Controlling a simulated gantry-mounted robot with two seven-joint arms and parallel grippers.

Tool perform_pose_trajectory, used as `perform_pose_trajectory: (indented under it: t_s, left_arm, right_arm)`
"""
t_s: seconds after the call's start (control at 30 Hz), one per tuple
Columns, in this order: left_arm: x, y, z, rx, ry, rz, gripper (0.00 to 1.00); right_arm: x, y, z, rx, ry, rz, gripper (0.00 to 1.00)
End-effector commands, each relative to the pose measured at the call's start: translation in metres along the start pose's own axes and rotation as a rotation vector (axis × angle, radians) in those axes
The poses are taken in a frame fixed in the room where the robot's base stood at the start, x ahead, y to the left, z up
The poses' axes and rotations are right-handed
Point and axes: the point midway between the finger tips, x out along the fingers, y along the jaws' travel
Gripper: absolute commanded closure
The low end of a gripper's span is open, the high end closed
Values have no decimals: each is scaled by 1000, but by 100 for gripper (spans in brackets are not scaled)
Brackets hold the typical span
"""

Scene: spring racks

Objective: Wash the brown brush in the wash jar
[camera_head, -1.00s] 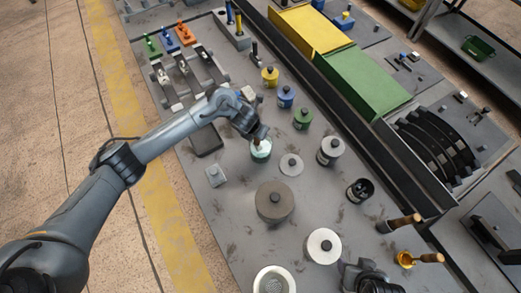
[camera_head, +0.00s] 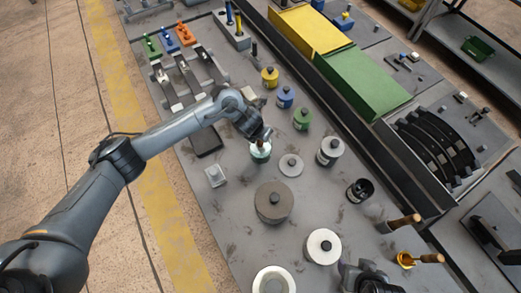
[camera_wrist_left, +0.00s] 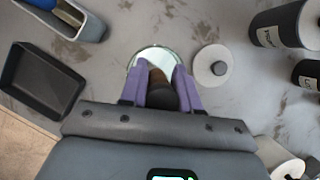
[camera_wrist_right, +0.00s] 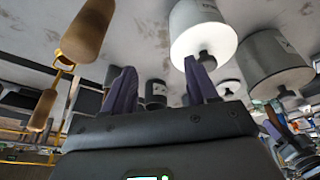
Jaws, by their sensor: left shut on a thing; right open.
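A pale-rimmed jar (camera_head: 260,155) with a light liquid stands mid-table; it also shows in the left wrist view (camera_wrist_left: 150,53). My left gripper (camera_head: 263,136) is above the jar's mouth. In the left wrist view its purple fingers are shut on the brown brush handle (camera_wrist_left: 158,88), which points down over the jar. The bristles are hidden, so I cannot tell how deep they sit. My right gripper (camera_wrist_right: 160,80) is open and empty. In the head view it shows at the bottom edge (camera_head: 364,268).
A flat lid (camera_head: 291,165) lies right of the jar. Wooden-handled tools (camera_head: 403,221) are at the right. A dark tray (camera_head: 206,140) lies left of the jar.

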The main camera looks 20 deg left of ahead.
Motion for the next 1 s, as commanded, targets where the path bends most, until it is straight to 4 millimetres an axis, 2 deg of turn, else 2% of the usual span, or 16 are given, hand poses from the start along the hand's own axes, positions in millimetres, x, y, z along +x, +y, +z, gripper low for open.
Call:
perform_pose_trajectory:
  t_s: [0.43,1.0]
  left_arm:
    - [-6,0,2,0,-1,0,99]
    - [-47,0,20,0,-1,0,99]
  right_arm:
    - [-5,0,-2,2,0,-2,42]
    - [-40,3,-12,-7,-2,5,42]
